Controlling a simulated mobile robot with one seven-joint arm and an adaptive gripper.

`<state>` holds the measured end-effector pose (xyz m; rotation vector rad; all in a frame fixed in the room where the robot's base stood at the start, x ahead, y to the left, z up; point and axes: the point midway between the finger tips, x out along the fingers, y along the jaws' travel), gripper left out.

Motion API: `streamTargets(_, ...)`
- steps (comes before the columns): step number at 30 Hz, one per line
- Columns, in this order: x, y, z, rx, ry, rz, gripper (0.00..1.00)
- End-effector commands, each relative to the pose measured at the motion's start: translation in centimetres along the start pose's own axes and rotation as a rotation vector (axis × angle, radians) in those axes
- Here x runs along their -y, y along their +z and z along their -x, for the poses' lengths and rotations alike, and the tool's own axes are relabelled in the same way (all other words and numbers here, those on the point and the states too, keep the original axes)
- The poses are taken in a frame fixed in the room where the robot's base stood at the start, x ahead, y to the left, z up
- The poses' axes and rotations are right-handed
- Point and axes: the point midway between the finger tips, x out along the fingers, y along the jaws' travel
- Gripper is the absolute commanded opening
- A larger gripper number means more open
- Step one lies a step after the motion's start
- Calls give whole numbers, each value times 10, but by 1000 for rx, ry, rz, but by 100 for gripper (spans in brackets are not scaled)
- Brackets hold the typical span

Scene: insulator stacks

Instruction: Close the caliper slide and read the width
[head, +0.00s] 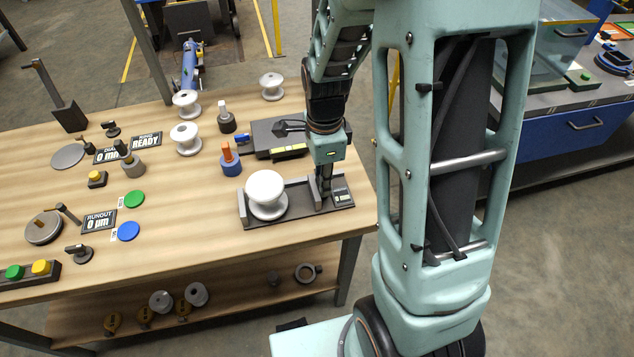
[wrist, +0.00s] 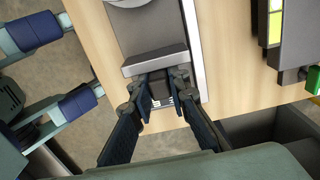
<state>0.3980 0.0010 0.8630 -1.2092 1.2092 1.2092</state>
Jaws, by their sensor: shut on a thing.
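The caliper (head: 292,213) is a long dark base lying near the table's right front corner. A white spool-shaped insulator (head: 266,187) stands upright on it, between the left upright jaw (head: 242,207) and the slide's jaw (head: 313,188). A gap shows between the insulator and the slide's jaw. The small display (head: 342,194) at the right end is too small to read. My gripper (head: 322,203) points down at the slide. In the wrist view my gripper (wrist: 160,84) is shut on the dark slide block, just behind the grey slide jaw (wrist: 155,58).
A dark device with yellow labels (head: 289,151) stands close behind the caliper. Several white insulators (head: 186,138), an orange-topped blue piece (head: 231,162) and a dark post (head: 227,122) stand further left and back. The table's front edge runs close before the caliper.

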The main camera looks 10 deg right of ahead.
Motion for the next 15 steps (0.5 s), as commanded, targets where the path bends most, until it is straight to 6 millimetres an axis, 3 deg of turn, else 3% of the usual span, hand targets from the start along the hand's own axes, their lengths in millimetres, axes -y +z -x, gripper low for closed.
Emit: streamTargets(15, 1, 14, 0, 0, -1, 1, 0)
